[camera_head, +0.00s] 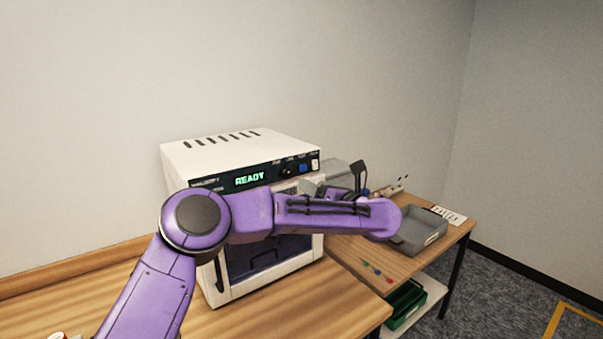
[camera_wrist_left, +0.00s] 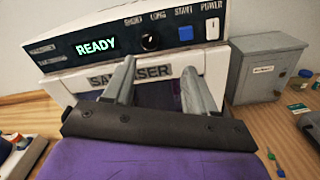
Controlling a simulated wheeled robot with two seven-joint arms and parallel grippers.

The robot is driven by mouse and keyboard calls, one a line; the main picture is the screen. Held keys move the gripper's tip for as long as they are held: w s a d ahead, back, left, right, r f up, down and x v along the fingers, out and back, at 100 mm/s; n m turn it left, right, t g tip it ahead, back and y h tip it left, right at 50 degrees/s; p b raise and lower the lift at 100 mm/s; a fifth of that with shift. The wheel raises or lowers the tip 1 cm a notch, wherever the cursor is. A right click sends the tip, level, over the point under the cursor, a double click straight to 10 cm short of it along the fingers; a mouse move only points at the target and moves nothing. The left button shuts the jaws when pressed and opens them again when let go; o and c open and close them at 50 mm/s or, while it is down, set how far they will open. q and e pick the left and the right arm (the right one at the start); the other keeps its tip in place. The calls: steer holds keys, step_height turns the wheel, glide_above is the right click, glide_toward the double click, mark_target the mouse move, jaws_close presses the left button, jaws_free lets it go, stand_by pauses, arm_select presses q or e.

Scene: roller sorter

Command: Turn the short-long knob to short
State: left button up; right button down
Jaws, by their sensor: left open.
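The short-long knob (camera_wrist_left: 149,41) is a small round black knob on the dark front panel of the white machine (camera_wrist_left: 60,75). In the left wrist view it sits below and between the SHORT and LONG labels. My left gripper (camera_wrist_left: 159,66) is open and empty. Its two grey fingers point at the panel, one on each side below the knob, apart from it. In the head view the left gripper (camera_head: 313,187) is partly hidden behind my purple arm.
The blue START button (camera_wrist_left: 185,34) and white POWER switch (camera_wrist_left: 212,28) are right of the knob. The display (camera_wrist_left: 96,46) reads READY. A grey box (camera_wrist_left: 262,70) stands right of the machine. A grey tray (camera_head: 432,237) is on the side table.

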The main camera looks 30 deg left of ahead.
mark_target(288, 174)
arm_select(q)
steer(key=p+x, duration=0.1)
steer(key=x, duration=0.1)
steer(key=s+p+x, duration=0.1)
steer(key=x, duration=0.2)
steer(key=p+x, duration=0.1)
steer(key=x, duration=0.2)
steer(key=shift+s+a+r, duration=0.1)
steer(key=shift+a+r, duration=0.1)
steer(key=shift+a, duration=0.3)
steer(key=shift+w+f, duration=0.1)
steer(key=shift+w, duration=0.15)
steer(key=shift+s+d+r, duration=0.1)
steer(key=shift+s+r, duration=0.1)
steer(key=shift+s, duration=0.2)
steer(key=shift+c, duration=1.3)
jaws_close()
arm_select(e)
steer(key=r, duration=0.4)
steer(key=shift+s+a+r, duration=0.1)
steer(key=shift+s, duration=0.25)
